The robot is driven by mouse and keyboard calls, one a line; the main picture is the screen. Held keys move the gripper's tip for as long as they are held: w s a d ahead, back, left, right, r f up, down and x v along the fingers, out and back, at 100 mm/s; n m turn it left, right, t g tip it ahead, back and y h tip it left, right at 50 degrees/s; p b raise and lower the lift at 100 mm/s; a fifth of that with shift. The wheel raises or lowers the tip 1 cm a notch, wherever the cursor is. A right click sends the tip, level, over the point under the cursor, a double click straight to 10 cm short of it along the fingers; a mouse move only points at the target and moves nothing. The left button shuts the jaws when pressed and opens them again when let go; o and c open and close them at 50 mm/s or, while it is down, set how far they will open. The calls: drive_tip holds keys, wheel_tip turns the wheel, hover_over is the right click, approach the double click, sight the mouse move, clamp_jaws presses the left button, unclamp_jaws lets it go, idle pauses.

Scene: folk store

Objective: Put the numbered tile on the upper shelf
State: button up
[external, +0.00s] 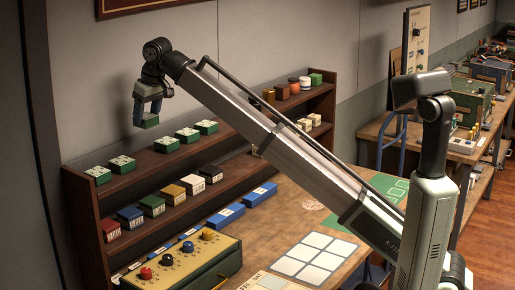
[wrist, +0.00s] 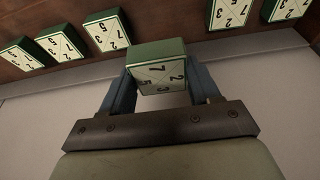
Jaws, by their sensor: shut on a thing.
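My gripper (external: 148,108) is high at the left in the external view, above the upper shelf (external: 147,157). It is shut on a green numbered tile (external: 151,122). In the wrist view the held tile (wrist: 158,68) sits between the two blue fingers and shows a cream face with 7, 2, 5 and 3. Several like green tiles stand in a row on the upper shelf, among them one at the left end (external: 98,175) and one at the right (external: 206,127). In the wrist view a gap shows in the row between one tile (wrist: 107,32) and another (wrist: 228,13).
The lower shelf holds coloured blocks, including a red one (external: 110,229) and a white one (external: 211,173). A yellow box with knobs (external: 180,262) and a white grid (external: 309,254) are on the bench. The wall is close behind.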

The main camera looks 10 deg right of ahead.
sight(149, 126)
drive_tip(key=shift+s+a+r, duration=0.1)
drive_tip(key=shift+s+a, duration=0.45)
drive_tip(key=shift+s, duration=0.1)
drive_tip(key=shift+f, duration=5)
drive_tip(key=shift+f, duration=0.1)
drive_tip(key=o, duration=1.2)
drive_tip(key=shift+c, duration=0.2)
drive_tip(key=v, duration=1.2)
drive_tip(key=shift+d, duration=0.1)
